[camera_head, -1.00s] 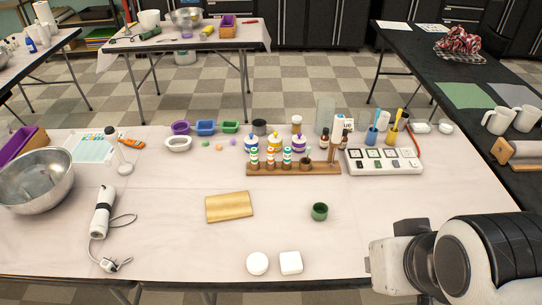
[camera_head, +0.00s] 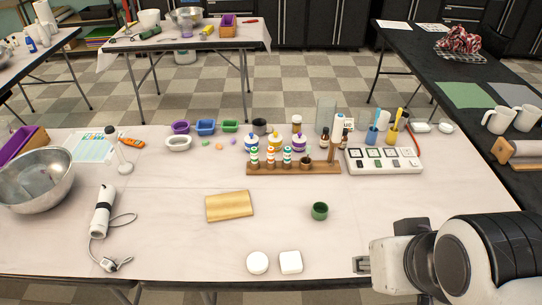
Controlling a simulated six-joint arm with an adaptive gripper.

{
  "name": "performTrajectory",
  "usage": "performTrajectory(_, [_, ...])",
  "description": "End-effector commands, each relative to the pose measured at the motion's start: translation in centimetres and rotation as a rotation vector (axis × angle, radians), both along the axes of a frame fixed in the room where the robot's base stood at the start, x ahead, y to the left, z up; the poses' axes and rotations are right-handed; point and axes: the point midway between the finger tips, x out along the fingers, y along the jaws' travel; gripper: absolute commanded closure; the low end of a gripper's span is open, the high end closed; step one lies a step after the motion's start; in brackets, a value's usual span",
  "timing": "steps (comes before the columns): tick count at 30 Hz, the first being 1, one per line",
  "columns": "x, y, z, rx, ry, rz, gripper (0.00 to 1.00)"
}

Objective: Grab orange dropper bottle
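A wooden rack (camera_head: 258,170) at the back of the table holds several small white bottles with coloured bands. The middle one (camera_head: 270,157) has an orange-red band and stands upright between two others; it is too small to see its top clearly. Two dark amber bottles (camera_head: 325,139) stand behind the right end of the rack. My gripper (camera_head: 360,264) is low at the right, by the table's front edge, far from the rack and touching nothing I can see. Only a bit of its finger end shows; the arm hides the rest.
Bottles with blue, yellow and purple parts (camera_head: 274,143) stand close behind the rack. A green cup (camera_head: 319,211), a wooden block (camera_head: 229,206) and two white pieces (camera_head: 257,263) lie in front, with clear table between.

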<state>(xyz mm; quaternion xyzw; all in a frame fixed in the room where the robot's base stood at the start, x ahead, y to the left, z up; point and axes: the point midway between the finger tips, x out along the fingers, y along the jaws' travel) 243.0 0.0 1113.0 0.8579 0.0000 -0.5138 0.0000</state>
Motion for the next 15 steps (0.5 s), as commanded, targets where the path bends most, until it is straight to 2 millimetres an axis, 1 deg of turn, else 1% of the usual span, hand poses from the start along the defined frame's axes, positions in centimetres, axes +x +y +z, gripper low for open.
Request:
performTrajectory(5, [0.1, 0.0, 0.0, 0.000, -0.001, 0.000, 0.72])
performTrajectory(8, [0.5, 0.0, 0.1, 0.000, -0.004, 0.001, 0.72])
performTrajectory(11, [1.4, 0.1, 0.3, 0.000, -0.012, 0.004, 0.72])
performTrajectory(15, [3.5, 0.3, 0.7, 0.000, -0.031, 0.010, 0.72])
